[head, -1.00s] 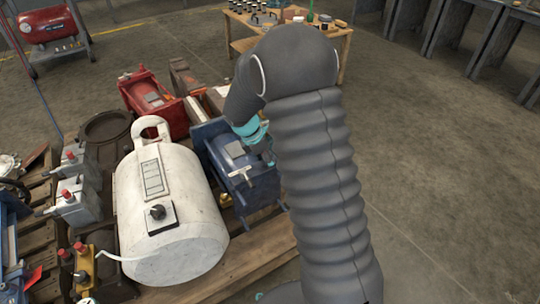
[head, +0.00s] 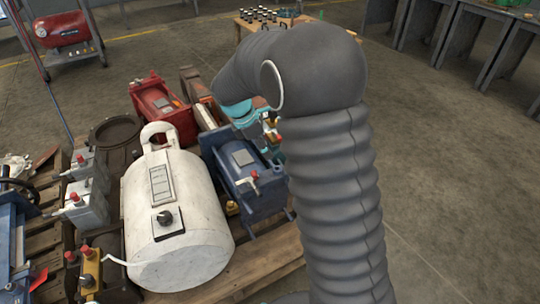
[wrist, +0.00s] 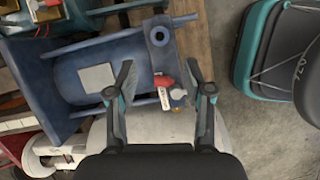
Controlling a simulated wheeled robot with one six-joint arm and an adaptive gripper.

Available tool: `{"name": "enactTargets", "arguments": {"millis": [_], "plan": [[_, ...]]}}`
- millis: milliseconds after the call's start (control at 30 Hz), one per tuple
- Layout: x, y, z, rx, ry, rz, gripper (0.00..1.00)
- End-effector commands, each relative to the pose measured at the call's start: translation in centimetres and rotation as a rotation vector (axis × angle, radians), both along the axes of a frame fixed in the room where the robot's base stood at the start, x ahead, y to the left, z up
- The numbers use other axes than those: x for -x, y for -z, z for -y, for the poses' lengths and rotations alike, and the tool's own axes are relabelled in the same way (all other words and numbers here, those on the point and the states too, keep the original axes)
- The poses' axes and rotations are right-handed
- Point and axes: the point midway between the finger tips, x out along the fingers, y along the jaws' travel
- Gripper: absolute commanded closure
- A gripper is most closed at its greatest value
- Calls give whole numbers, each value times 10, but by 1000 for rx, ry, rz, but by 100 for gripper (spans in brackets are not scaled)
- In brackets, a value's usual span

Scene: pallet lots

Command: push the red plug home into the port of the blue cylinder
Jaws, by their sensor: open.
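The blue cylinder (head: 236,160) lies in its blue frame on the pallet, and it fills the left and middle of the wrist view (wrist: 90,60). The red plug (wrist: 163,80) sits at the cylinder's end by a pale fitting and a small brass part. In the head view the plug (head: 254,174) is a small red spot on the near end. My gripper (wrist: 160,72) is open, its two fingers either side of the plug in the picture, apparently above it and not holding it. I cannot tell how deep the plug sits; the port is hidden.
A white tank (head: 178,215) stands left of the blue cylinder. A red machine (head: 162,108) is behind it. Grey boxes with red caps (head: 87,203) and a brass block (head: 90,270) are at left. Open floor (head: 450,200) lies to the right.

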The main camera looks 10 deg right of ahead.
Motion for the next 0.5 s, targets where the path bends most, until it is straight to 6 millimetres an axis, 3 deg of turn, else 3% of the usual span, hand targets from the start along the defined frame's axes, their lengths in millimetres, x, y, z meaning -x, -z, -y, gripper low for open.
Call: {"name": "enactTargets", "arguments": {"millis": [167,500], "plan": [[1,-12,-5,0,0,1,49],[1,-14,-6,0,0,0,49]]}}
